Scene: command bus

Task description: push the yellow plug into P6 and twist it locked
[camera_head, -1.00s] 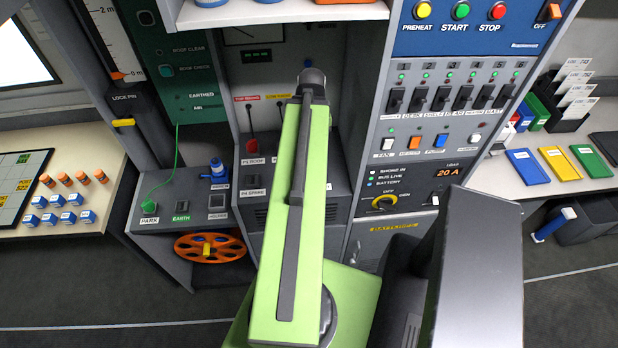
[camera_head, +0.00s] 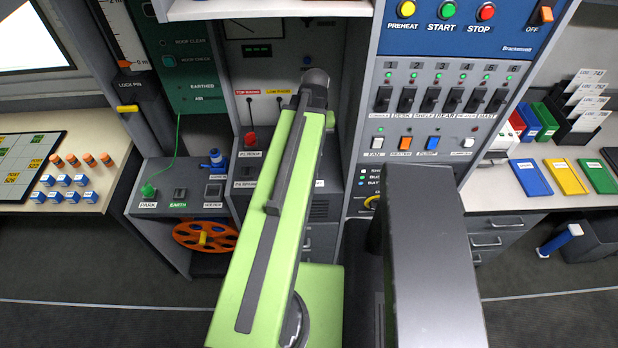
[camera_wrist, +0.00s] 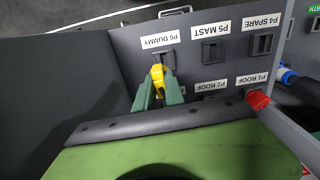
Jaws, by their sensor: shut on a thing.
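The yellow plug (camera_wrist: 157,75) is held between the green fingers of my gripper (camera_wrist: 158,88) in the wrist view. The fingers are shut on it. The dark P6 socket (camera_wrist: 168,59) shows right behind the plug, below the label "P6 DUMMY" (camera_wrist: 160,40), which reads upside down. The plug covers part of the socket. I cannot tell whether it touches the socket or is in it. In the head view my arm hides the plug, the gripper and P6.
The P5 MAST socket (camera_wrist: 212,52) and P4 SPARE socket (camera_wrist: 259,43) are empty on the same panel. A red plug (camera_wrist: 258,100) stands at P1 ROOF. A dark wall (camera_wrist: 70,75) rises close left of the gripper. An orange reel (camera_head: 205,236) sits low at left.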

